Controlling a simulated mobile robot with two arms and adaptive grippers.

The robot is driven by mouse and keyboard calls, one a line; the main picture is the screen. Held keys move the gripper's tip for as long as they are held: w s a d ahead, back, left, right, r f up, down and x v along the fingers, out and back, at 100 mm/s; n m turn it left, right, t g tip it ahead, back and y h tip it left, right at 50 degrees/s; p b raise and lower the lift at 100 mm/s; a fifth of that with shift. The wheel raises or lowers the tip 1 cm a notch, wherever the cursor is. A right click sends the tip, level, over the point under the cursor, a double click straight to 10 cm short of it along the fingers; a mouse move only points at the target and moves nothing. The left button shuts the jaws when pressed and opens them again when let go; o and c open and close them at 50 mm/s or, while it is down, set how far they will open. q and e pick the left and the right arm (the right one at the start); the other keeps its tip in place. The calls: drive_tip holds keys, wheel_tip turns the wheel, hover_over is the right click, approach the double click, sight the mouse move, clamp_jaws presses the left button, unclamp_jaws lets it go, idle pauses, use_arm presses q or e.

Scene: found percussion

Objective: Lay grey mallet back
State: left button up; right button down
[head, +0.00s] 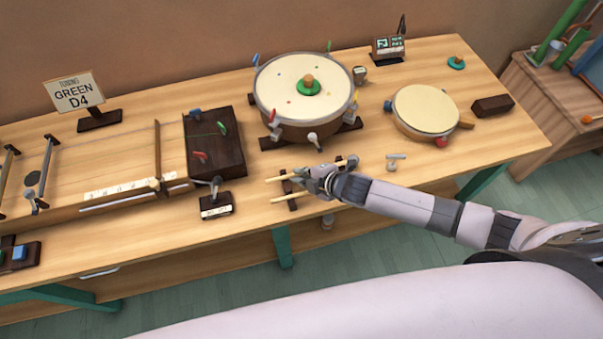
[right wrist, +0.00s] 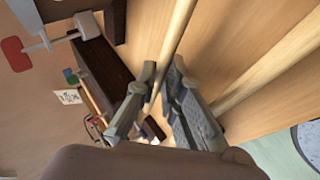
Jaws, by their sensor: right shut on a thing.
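A pale wooden mallet stick (head: 284,179) runs through my right gripper (head: 311,180), which is shut on it. In the right wrist view the stick (right wrist: 178,35) passes between the fingers of the gripper (right wrist: 160,92). A grey head on it cannot be made out; the gripper and arm cover part of the mallet. A second pale stick (head: 283,199) lies nearer the table's front edge, beside the held one, and shows in the right wrist view (right wrist: 265,75). A dark rest (head: 291,188) is under the sticks, partly hidden. My left gripper is not in view.
A large drum (head: 280,115) on dark feet stands behind the gripper. A dark box (head: 222,150) and a small labelled stand (head: 216,207) are to the left. Bare wooden table (head: 480,75) lies at right.

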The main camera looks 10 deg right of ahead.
drive_tip(key=shift+f, duration=0.3)
drive_tip(key=c, duration=1.7)
unclamp_jaws()
drive_tip(key=shift+o, duration=0.3)
drive_tip(key=v, duration=1.2)
